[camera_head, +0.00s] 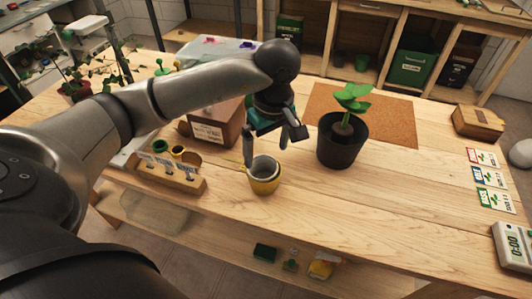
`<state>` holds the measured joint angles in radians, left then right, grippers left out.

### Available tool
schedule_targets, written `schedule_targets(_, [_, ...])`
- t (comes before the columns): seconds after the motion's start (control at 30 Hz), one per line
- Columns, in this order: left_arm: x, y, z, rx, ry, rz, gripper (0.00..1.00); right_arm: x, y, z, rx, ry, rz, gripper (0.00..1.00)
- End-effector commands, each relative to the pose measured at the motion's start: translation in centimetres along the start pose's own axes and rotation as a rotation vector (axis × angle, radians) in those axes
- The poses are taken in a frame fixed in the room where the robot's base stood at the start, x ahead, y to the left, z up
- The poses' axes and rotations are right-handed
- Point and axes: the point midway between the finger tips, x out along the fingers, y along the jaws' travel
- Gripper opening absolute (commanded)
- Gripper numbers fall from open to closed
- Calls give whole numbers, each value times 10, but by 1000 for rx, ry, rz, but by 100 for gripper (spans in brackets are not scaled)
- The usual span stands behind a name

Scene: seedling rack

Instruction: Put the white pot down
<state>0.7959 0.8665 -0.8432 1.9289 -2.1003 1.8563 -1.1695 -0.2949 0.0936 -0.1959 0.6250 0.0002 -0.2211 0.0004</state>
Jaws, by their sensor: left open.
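A small white pot (264,164) sits inside a yellow pot (264,185) near the front edge of the wooden table; only its pale rim and inside show. The yellow pot stands upright. My left gripper (268,148) is above and just behind these pots, pointing down, with its fingers spread. One finger is close to the left rim of the pots, and I cannot tell if it touches. The other finger is to the right and clear of them. My right gripper is out of view.
A black pot with a green plant (340,150) stands to the right, by a cork mat (390,125). A wooden rack with labels (170,178) and a brown box (213,125) are to the left. Cards (489,178) and a timer (514,247) lie at the right. The front right tabletop is clear.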

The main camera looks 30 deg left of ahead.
Motion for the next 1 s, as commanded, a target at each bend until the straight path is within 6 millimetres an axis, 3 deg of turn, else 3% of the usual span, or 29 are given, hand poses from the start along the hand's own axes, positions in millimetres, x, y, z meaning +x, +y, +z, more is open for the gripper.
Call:
schedule_targets(0.03, [-16,1,-1,1,3,5,100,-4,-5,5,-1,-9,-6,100])
schedule_targets(0.2, [-54,1,-1,0,4,7,100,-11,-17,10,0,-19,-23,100])
schedule_targets(0.4, [-79,1,-1,-1,3,5,100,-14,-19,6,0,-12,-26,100])
schedule_targets(1.0, [-85,0,-1,-1,3,5,100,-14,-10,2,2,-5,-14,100])
